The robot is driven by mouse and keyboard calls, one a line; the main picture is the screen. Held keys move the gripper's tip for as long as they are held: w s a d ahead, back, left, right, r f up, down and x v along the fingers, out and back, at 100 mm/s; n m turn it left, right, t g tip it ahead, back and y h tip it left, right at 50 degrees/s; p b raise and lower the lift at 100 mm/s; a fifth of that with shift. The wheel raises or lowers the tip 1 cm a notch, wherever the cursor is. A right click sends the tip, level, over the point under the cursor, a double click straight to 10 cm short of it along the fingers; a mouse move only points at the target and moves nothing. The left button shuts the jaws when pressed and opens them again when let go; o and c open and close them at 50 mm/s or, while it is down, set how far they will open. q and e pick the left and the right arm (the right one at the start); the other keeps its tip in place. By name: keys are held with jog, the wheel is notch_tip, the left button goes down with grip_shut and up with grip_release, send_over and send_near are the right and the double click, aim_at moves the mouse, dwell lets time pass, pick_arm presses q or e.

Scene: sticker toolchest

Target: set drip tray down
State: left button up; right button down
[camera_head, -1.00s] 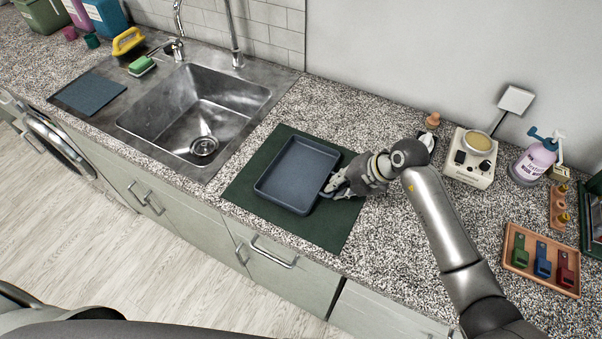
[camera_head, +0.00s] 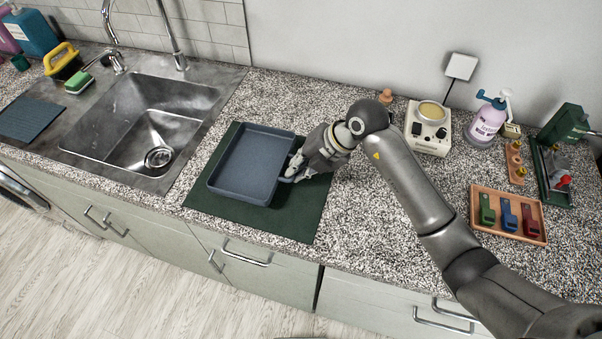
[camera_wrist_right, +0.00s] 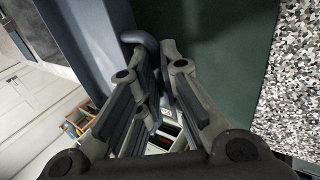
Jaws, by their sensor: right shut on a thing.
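The drip tray (camera_head: 247,165) is a shallow blue-grey rectangular pan over the dark green mat (camera_head: 285,220) on the counter, right of the sink. Mat shows along its front and right sides. I cannot tell whether the tray touches the mat or is slightly above it. My right gripper (camera_head: 291,173) is shut on the tray's right-hand end. In the right wrist view, the tray's side (camera_wrist_right: 95,40) is at the left, and a rounded piece of it (camera_wrist_right: 139,37) is by the fingertips (camera_wrist_right: 154,50). My left gripper is not in view.
The sink (camera_head: 150,125) is left of the mat. A white device (camera_head: 428,127), a spray bottle (camera_head: 488,120) and an orange tray of coloured tags (camera_head: 509,214) stand at the right. The counter's front edge lies below the mat. Speckled counter between mat and orange tray is partly clear.

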jog(key=s+r, duration=0.1)
jog(key=s+a+r, duration=0.1)
jog(key=s+r+b, duration=0.1)
jog(key=r, duration=0.1)
jog(key=shift+a+r, duration=0.1)
jog(key=shift+a, duration=0.3)
jog(key=s+a+r+n+g+b, duration=0.25)
jog(key=s+n+g, duration=0.25)
jog(key=s+n, duration=0.45)
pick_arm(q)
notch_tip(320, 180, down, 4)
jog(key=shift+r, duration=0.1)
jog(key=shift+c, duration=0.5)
pick_arm(e)
jog(key=s+d+f+n+t+h, duration=0.1)
jog(key=d+n+t+h, duration=0.1)
jog(key=d+n+h, duration=1.1)
jog(key=d+n, duration=1)
jog(key=n, duration=0.7)
jog(key=shift+s+d+t, duration=0.15)
jog(key=shift+s+t, duration=0.25)
jog(key=shift+f, duration=0.15)
